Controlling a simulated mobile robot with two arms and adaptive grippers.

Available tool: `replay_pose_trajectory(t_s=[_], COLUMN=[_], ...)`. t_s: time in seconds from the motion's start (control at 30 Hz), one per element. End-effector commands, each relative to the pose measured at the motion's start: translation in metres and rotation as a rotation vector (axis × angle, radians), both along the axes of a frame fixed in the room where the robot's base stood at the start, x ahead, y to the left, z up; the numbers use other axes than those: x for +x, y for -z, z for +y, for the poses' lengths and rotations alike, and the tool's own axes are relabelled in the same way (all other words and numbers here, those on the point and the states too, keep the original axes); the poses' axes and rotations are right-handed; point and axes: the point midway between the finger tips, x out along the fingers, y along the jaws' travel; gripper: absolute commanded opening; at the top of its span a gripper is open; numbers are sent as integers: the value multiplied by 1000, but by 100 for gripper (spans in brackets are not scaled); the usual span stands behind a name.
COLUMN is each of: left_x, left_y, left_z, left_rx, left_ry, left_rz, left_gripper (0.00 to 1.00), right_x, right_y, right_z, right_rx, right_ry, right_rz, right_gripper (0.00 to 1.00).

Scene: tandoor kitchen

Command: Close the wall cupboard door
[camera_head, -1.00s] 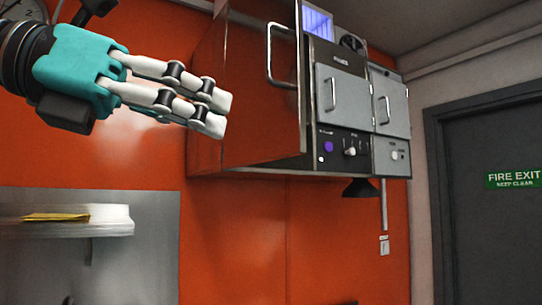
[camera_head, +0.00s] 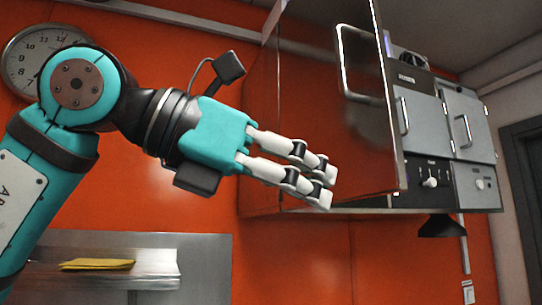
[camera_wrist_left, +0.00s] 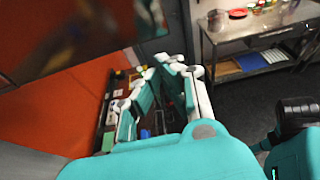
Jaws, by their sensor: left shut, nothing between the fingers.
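The wall cupboard door (camera_head: 325,120) is a glossy dark red-brown panel with a metal bar handle (camera_head: 343,65). It stands open, swung out from the wall cupboard (camera_head: 260,125). A dark, blurred panel, probably this door, shows at the top left of the left wrist view (camera_wrist_left: 70,40). My left gripper (camera_head: 326,185) is shut and empty, with its fingertips in front of the door's lower part in the head view. I cannot tell if they touch it. The left gripper also shows in the left wrist view (camera_wrist_left: 172,68). My right gripper is not in view.
A grey-fronted unit (camera_head: 465,120) with handles and knobs is mounted right of the door. A dark lamp-like hood (camera_head: 443,227) hangs below it. A steel shelf (camera_head: 150,280) with a yellow cloth (camera_head: 97,264) is at lower left. A wall clock (camera_head: 30,55) hangs behind my left arm.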

Motion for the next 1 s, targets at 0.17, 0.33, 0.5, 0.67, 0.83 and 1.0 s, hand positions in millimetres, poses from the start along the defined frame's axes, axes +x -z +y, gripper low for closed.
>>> replay_pose_trajectory(t_s=[0.17,0.33,0.5,0.67,0.83,1.0], left_x=[11,19,23,23,23,23], left_y=[6,7,8,9,9,10], left_z=[-33,-55,-63,-64,-64,-67], left_rx=[2,2,0,-1,0,1], left_ry=[3,2,1,0,0,-11], left_rz=[2,1,0,0,0,-1], left_gripper=[0,0,0,0,0,0], right_x=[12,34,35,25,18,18], right_y=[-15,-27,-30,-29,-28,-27], right_z=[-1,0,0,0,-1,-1], right_rx=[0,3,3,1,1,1], right_ry=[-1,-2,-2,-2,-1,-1], right_rz=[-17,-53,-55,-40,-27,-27], right_gripper=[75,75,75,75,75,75])
